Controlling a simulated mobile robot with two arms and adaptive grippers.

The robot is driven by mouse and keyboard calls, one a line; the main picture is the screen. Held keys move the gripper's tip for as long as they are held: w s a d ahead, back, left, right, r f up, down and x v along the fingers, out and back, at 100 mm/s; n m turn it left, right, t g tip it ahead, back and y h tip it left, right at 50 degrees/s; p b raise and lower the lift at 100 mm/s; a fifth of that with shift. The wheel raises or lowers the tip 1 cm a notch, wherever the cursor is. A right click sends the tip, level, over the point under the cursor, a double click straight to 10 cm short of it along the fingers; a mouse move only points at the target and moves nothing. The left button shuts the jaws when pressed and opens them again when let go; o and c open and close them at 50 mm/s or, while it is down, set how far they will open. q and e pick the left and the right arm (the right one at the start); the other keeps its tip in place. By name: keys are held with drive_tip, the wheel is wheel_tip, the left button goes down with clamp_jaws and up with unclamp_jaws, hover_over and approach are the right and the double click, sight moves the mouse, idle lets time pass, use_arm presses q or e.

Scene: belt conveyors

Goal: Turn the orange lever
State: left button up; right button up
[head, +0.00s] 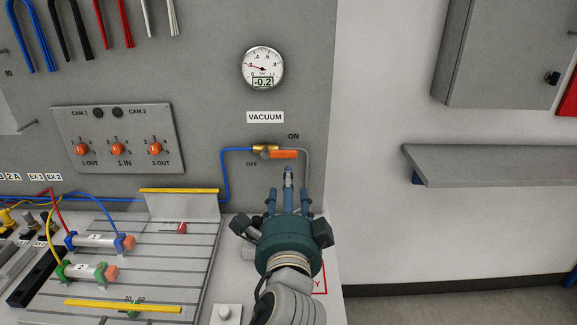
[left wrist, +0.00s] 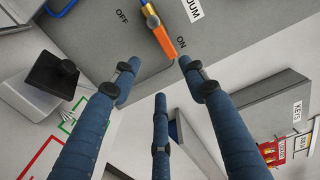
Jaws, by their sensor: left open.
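The orange lever (head: 284,154) sits on a brass valve (head: 262,148) in a blue and grey line on the grey wall panel. It lies about level, its free end to the right below the ON label; OFF is at its lower left. In the left wrist view the orange lever (left wrist: 165,42) shows just beyond the fingertips. My left gripper (head: 288,186), with three blue fingers, is just below the lever in the head view. The fingers (left wrist: 158,75) are spread, with nothing between them, and appear apart from the lever. My right gripper is not in view.
A vacuum gauge (head: 263,67) hangs above the valve. A switch plate (head: 117,140) with orange knobs is to the left. A slotted bench plate (head: 150,255) with cylinders lies lower left. A grey shelf (head: 490,166) juts out at right, with open floor below.

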sight(288, 157)
use_arm(q)
drive_tip(key=w, duration=0.2)
drive_tip(key=w+p, duration=0.1)
drive_tip(key=w, duration=0.2)
drive_tip(key=w+r, duration=0.1)
drive_tip(key=w, duration=0.2)
drive_tip(key=shift+w+p, duration=0.35)
drive_tip(key=shift+w, duration=0.4)
drive_tip(key=shift+c, duration=0.2)
clamp_jaws()
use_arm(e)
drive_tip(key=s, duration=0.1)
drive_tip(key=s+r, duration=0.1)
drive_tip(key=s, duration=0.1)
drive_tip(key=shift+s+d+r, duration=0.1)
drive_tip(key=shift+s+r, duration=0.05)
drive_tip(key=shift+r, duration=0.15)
